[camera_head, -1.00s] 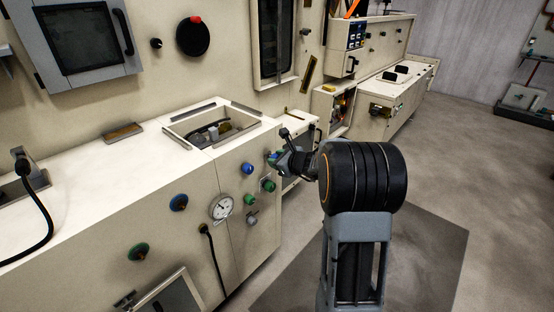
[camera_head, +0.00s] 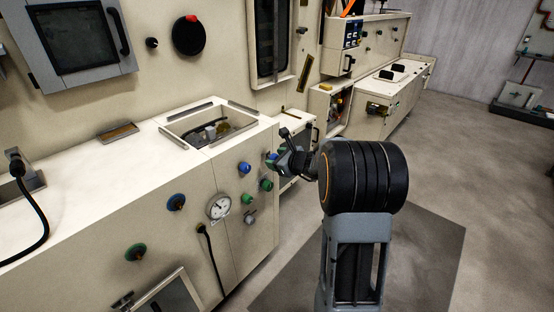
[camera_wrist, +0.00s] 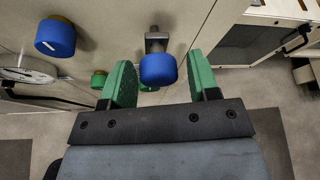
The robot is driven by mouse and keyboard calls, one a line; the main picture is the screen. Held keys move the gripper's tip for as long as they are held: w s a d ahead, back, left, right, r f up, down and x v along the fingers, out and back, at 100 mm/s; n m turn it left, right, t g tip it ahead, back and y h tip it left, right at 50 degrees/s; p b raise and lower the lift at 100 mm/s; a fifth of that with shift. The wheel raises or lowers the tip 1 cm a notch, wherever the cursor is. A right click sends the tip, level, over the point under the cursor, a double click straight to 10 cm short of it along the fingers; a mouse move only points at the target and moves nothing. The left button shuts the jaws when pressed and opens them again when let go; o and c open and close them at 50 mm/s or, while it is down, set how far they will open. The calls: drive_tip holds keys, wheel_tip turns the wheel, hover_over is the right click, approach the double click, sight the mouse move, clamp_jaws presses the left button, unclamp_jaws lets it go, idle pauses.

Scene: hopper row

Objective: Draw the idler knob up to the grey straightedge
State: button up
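A blue knob (camera_wrist: 158,70) sits in front of a small grey metal piece (camera_wrist: 156,42) on the cream panel in the wrist view. I cannot tell for sure that it is the idler knob. My gripper (camera_wrist: 160,60) is open, its green fingers on either side of this knob, with a gap visible on the right and a very narrow one on the left. In the head view my gripper (camera_head: 280,156) is at the cabinet's right front corner, and its fingers are too small to read. No straightedge is clearly identifiable; grey strips (camera_head: 243,107) edge the opening in the cabinet top.
Another blue knob (camera_wrist: 55,37) and a green knob (camera_wrist: 98,80) are left of the gripper. A round gauge (camera_head: 219,206) and a black cable (camera_head: 213,255) are on the cabinet front. Open floor (camera_head: 480,180) lies to the right.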

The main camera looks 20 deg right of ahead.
drive_tip(key=shift+o, duration=0.9)
drive_tip(key=p+v, duration=0.2)
drive_tip(key=v, duration=1.2)
drive_tip(key=s+a+f+n+g+y+p, duration=0.1)
drive_tip(key=s+a+f+n+g+p, duration=0.2)
drive_tip(key=n, duration=0.4)
drive_tip(key=s+a+r+n+g+h+p, duration=0.2)
drive_tip(key=s+a+r+n+p, duration=0.4)
drive_tip(key=r+n, duration=0.4)
drive_tip(key=s+a+r+n+g+h+p, duration=0.3)
drive_tip(key=s+a+r+n+p, duration=0.3)
drive_tip(key=a+r+n+p, duration=0.2)
wheel_tip(320, 180, up, 2)
drive_tip(key=n+g+p, duration=0.1)
drive_tip(key=n+p, duration=0.2)
drive_tip(key=n, duration=0.1)
drive_tip(key=shift+s+r, duration=0.15)
drive_tip(key=shift+s, duration=0.25)
drive_tip(key=shift+c, duration=0.5)
